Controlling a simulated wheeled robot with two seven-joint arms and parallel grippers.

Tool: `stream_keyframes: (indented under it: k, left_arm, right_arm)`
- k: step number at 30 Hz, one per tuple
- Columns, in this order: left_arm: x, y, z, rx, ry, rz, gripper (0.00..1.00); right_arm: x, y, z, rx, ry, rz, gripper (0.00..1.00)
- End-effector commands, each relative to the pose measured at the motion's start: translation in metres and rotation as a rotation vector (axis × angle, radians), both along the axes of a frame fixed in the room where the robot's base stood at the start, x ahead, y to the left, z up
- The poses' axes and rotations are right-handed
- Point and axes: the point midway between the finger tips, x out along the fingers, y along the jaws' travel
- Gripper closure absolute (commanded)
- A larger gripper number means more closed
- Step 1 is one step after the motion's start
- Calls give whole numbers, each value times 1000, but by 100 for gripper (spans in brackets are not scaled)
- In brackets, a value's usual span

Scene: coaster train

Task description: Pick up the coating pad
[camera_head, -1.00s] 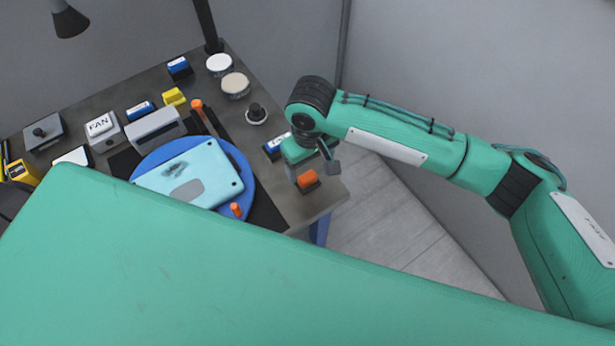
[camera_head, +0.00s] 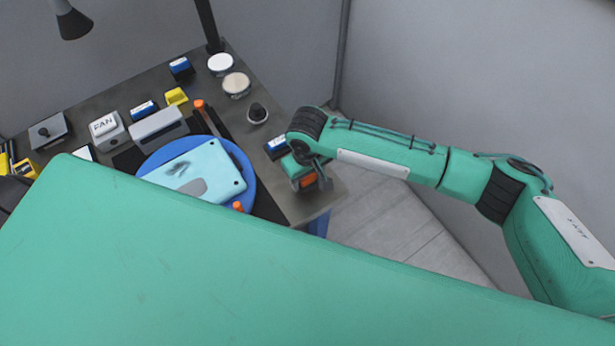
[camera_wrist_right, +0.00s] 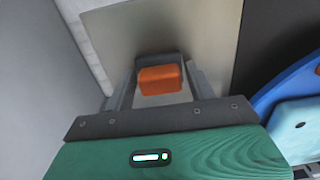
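The orange block with a dark base, which I take to be the coating pad (camera_head: 308,181), sits near the table's right front corner. In the right wrist view the pad (camera_wrist_right: 161,80) lies between the two fingers. My right gripper (camera_wrist_right: 162,88) is open around it, one finger on each side. Whether the fingers touch it is hard to tell. In the head view my right gripper (camera_head: 311,176) is over the pad and partly covers it. My left gripper is not in view.
A blue-and-white block (camera_head: 276,147) stands close beside the right gripper. A light blue tablet-like case (camera_head: 216,172) lies on a round blue plate (camera_head: 249,187). My large green body part covers the foreground.

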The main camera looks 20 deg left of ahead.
Motion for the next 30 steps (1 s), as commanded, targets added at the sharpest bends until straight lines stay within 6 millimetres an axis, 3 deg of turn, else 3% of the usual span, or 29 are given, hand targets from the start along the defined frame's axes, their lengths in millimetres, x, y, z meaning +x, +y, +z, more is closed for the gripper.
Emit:
stream_keyframes:
  k: [1,5,14,19,23,30]
  left_arm:
    - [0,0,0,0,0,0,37]
    - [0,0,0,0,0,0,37]
    - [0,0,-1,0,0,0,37]
    - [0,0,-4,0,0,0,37]
    - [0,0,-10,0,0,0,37]
    - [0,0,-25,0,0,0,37]
  right_arm:
    - [0,0,0,0,0,0,54]
    - [0,0,0,0,0,0,77]
    - [0,0,3,1,0,0,77]
    - [0,1,16,3,0,0,77]
    - [1,1,39,4,-3,1,77]
    - [1,1,107,6,-4,2,77]
